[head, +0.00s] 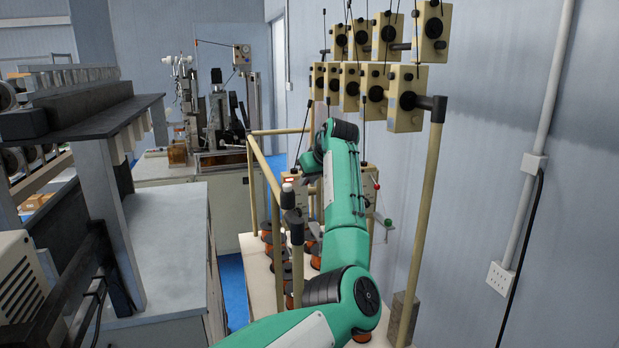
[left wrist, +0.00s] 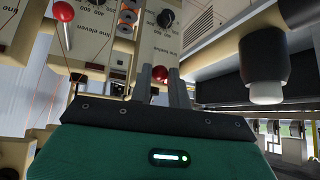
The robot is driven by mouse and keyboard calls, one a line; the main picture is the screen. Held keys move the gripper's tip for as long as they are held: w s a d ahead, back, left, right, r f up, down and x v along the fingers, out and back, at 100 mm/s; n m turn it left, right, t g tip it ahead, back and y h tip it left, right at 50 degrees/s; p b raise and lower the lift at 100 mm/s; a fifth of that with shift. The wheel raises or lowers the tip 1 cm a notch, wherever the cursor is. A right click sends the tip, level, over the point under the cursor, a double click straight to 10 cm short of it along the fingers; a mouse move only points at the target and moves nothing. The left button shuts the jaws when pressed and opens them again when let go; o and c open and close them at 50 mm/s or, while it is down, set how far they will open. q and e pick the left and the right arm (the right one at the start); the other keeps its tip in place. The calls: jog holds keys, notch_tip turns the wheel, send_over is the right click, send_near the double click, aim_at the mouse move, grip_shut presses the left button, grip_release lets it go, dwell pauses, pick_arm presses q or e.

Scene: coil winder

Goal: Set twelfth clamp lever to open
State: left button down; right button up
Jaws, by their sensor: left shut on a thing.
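In the left wrist view, my left gripper (left wrist: 164,74) has its two dark fingers on either side of a red ball knob (left wrist: 161,75), shut on it. The knob belongs to a clamp lever on a cream tensioner box (left wrist: 197,25); the lettering on this box is too blurred to read surely. Another red lever knob (left wrist: 63,12) on a pale stem stands to the left, by a neighbouring box that seems marked eleven. In the head view, my green left arm reaches up to the tensioner rack, and its fingertips are hidden. My right gripper is not in view.
Cream tensioner boxes (head: 408,97) hang in rows on a rack with beige posts (head: 425,225) near the wall. Another red-knobbed lever (head: 376,184) shows right of my arm. A grey machine bench (head: 165,235) stands at left. A dark cylinder with white tip (left wrist: 264,75) is close right of my gripper.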

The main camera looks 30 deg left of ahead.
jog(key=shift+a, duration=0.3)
pick_arm(q)
jog(key=c, duration=1.3)
grip_release()
jog(key=shift+a, duration=0.1)
jog(key=b+v, duration=0.6)
jog(key=v, duration=0.7)
jog(key=shift+d+r, duration=0.2)
jog(key=shift+r, duration=0.15)
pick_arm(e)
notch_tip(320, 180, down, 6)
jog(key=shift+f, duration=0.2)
pick_arm(q)
jog(key=shift+f, duration=0.1)
